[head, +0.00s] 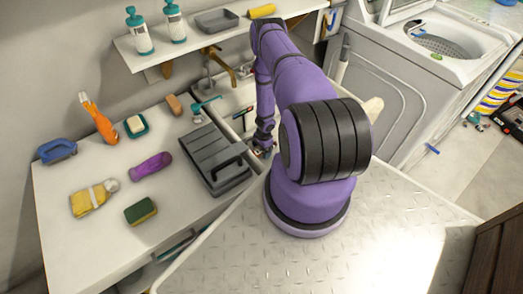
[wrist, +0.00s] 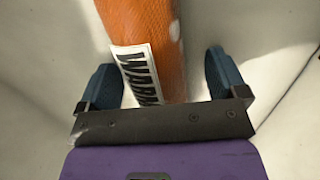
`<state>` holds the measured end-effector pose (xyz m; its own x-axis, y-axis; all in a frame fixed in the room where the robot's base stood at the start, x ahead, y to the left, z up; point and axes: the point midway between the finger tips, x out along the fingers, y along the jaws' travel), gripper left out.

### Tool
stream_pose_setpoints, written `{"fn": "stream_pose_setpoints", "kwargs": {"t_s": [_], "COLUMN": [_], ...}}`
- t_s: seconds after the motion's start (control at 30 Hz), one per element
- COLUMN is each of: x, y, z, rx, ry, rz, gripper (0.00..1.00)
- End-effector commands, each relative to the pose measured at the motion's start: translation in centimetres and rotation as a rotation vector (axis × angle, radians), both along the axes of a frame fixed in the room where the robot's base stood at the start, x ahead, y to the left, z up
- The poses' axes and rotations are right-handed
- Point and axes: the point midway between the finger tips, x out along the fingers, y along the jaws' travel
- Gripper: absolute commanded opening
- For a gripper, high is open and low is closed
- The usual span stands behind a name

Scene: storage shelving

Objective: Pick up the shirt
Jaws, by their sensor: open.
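I cannot make out a clear shirt in either view. In the wrist view, a long orange thing (wrist: 150,25) with a rough surface and a black-and-white label lies between the two blue fingers of my gripper (wrist: 160,80). The fingers are apart, one on each side of it, with gaps showing. I cannot tell whether this is the shirt. In the head view my gripper (head: 262,150) is small and dark, low by the sink (head: 236,101), partly hidden by my arm. A pale cream thing (head: 374,107) shows just behind my arm, too covered to name.
The counter holds a grey lidded box (head: 212,160), an orange bottle (head: 100,122), a purple bottle (head: 151,166), a yellow packet (head: 92,200) and a sponge (head: 140,211). A shelf (head: 200,42) with two soap bottles hangs above. A washing machine (head: 400,80) stands at right.

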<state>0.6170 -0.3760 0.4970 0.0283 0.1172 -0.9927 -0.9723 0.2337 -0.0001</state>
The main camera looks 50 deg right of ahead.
Motion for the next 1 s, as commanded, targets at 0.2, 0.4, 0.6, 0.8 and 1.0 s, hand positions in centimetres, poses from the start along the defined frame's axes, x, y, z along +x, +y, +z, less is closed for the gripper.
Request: {"fn": "stream_pose_setpoints", "kwargs": {"t_s": [0.2,0.4,0.6,0.8,1.0], "x": [0.0,0.0,0.0,0.0,0.1], "y": [0.0,0.0,0.0,0.0,-0.1], "z": [0.0,0.0,0.0,0.3,2.1], "rx": [0.0,0.0,0.0,0.0,0.0], "ry": [0.0,0.0,0.0,-0.001,-0.001], "rz": [0.0,0.0,0.0,0.0,-0.001], "gripper": [0.91,0.45,0.34,0.34,0.34]}}
